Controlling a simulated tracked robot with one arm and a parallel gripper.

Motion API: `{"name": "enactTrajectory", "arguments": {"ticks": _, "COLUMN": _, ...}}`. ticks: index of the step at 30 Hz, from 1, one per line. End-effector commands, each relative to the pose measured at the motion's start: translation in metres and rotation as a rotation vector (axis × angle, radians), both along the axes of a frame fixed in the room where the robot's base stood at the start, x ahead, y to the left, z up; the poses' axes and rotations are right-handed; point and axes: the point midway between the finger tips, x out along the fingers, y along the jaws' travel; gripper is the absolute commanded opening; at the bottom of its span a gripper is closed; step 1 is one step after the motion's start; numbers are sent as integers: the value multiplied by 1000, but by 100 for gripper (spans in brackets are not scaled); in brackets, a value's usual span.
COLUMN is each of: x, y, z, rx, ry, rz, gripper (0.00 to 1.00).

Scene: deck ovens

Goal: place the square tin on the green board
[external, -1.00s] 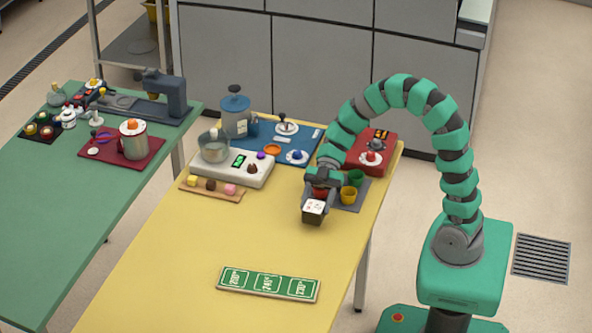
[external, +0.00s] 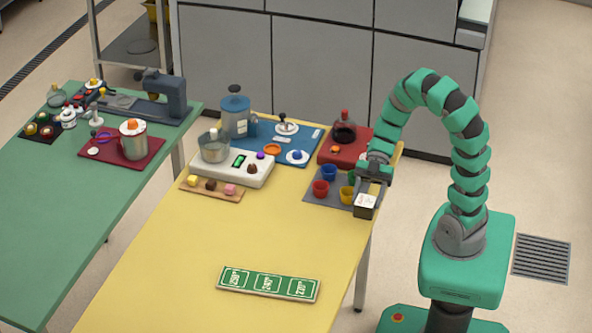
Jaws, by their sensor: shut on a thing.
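My gripper (external: 371,188) is shut on the square tin (external: 366,206), a small dark box with a whitish top. It holds the tin near the right edge of the yellow table, just right of the grey mat. I cannot tell whether the tin touches the table. The green board (external: 268,284), a flat strip with several white-outlined number panels, lies at the front of the table, to the lower left of the tin. Nothing lies on it.
The grey mat (external: 315,202) holds red (external: 320,188), blue (external: 329,172) and yellow (external: 347,195) cups beside my gripper. A red tray (external: 328,155) and a blue tray (external: 312,137) stand behind. The table between the mat and green board is clear.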

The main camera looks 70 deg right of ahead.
Motion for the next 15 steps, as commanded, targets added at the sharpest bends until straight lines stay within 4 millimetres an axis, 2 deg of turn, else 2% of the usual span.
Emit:
{"name": "enactTrajectory", "arguments": {"ticks": 3, "x": -9, "y": -3, "z": 1, "rx": -2, "ry": 0, "rz": -2, "gripper": 26}}
{"name": "enactTrajectory", "arguments": {"ticks": 8, "x": -13, "y": -4, "z": 1, "rx": -1, "ry": 0, "rz": -2, "gripper": 26}}
{"name": "enactTrajectory", "arguments": {"ticks": 15, "x": -2, "y": 12, "z": 3, "rx": -1, "ry": -10, "rz": 10, "gripper": 26}}
